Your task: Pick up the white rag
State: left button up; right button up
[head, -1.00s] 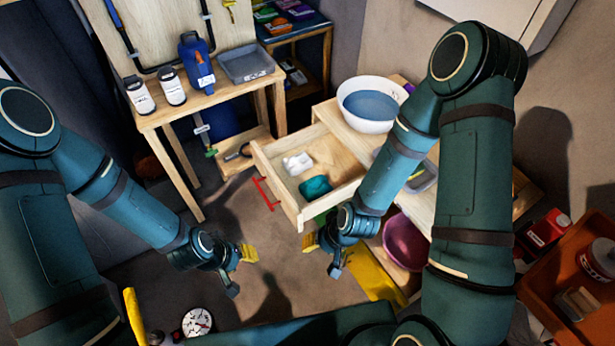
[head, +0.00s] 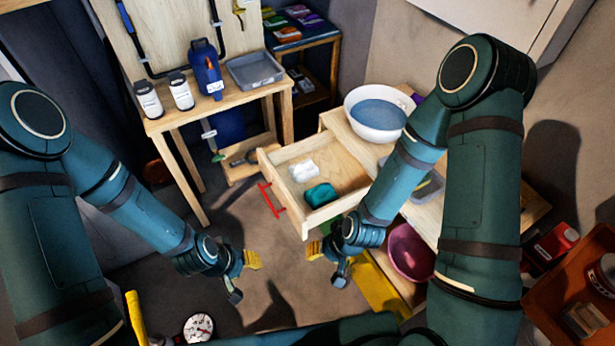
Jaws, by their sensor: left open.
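The white rag (head: 304,171) lies crumpled in the open wooden drawer (head: 341,168), near its left side. A teal cloth (head: 320,195) lies in front of it, close to the drawer's front panel. My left gripper (head: 244,275) is open and empty, low over the floor to the left of and below the drawer. My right gripper (head: 327,265) is just below the drawer's front corner, apart from the rag; its fingers show too poorly to tell their opening.
A white basin (head: 377,112) of blue water stands on the wooden counter behind the drawer. A workbench (head: 222,106) with bottles (head: 148,100) and a grey tray (head: 255,70) stands at the back left. The drawer's red handle (head: 271,200) sticks out. A pink bowl (head: 411,252) sits below the counter.

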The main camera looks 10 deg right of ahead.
aim_at(302, 171)
jog(key=i+j+z, duration=0.1)
jog(key=z, duration=0.25)
jog(key=i+j+z, duration=0.2)
jog(key=z, duration=0.15)
jog(key=i+j+z, duration=0.1)
jog(key=z, duration=0.25)
